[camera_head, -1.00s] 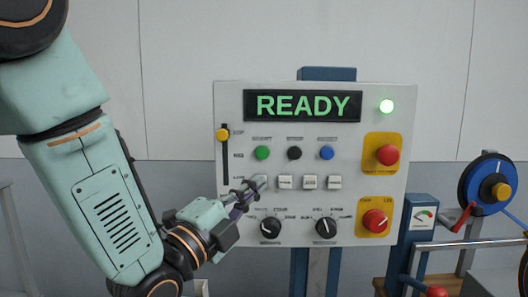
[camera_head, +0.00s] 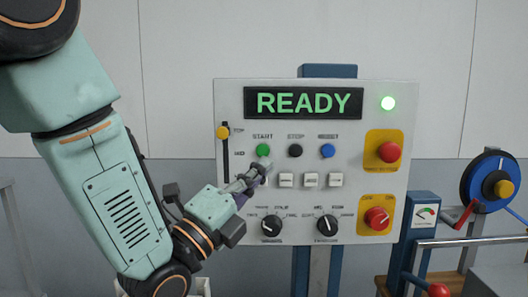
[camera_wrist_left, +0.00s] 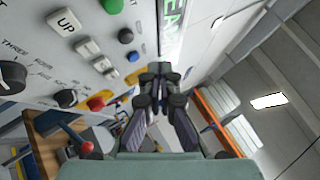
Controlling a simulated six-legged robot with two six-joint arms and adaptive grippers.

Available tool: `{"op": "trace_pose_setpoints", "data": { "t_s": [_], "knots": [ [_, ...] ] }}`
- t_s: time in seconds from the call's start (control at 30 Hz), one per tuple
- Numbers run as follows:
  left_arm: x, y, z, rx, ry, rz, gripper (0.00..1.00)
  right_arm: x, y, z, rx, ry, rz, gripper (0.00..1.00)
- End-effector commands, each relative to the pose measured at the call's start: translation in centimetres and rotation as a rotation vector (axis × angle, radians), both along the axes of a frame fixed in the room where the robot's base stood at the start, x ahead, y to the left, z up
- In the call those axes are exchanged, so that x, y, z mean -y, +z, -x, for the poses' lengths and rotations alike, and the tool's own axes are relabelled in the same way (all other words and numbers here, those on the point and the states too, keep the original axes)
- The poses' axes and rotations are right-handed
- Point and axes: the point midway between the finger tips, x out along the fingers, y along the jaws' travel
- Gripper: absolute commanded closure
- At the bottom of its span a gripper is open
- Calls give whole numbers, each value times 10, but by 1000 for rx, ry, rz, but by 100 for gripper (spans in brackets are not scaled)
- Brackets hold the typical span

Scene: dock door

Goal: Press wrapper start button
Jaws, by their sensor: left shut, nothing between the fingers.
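The green START button (camera_head: 263,150) is in the upper row of a white control panel (camera_head: 230,96). The green button also shows at the top edge of the wrist view (camera_wrist_left: 112,5). My left gripper (camera_head: 258,172) is shut and empty, its fingertips just below the green button in the head view. I cannot tell whether they touch the panel. In the wrist view the left gripper (camera_wrist_left: 158,72) has its fingertips together, to the right of the buttons. The display (camera_head: 303,103) reads READY. My right gripper is not in view.
Beside START are a black STOP button (camera_head: 295,151) and a blue RESET button (camera_head: 328,151). White square buttons (camera_head: 310,180) and dials (camera_head: 272,226) sit below. Red knobs on yellow plates (camera_head: 389,152) are at right. A slider (camera_head: 222,132) is at left.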

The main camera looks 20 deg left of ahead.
Motion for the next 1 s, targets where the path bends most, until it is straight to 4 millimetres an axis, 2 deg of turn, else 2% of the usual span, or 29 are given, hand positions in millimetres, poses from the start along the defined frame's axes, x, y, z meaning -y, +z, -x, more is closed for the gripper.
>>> {"op": "trace_pose_setpoints", "data": {
  "t_s": [0.43, 0.6, 0.8, 1.0],
  "knots": [
    [-17, 1, -53, 0, 1, 2, 100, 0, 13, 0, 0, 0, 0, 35],
    [-21, -1, -69, 1, 1, 2, 100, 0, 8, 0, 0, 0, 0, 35],
    [-24, 0, -79, 0, 0, 1, 100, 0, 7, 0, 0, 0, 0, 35],
    [-24, 0, -80, 0, 0, 1, 100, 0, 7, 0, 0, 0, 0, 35]
  ]
}}
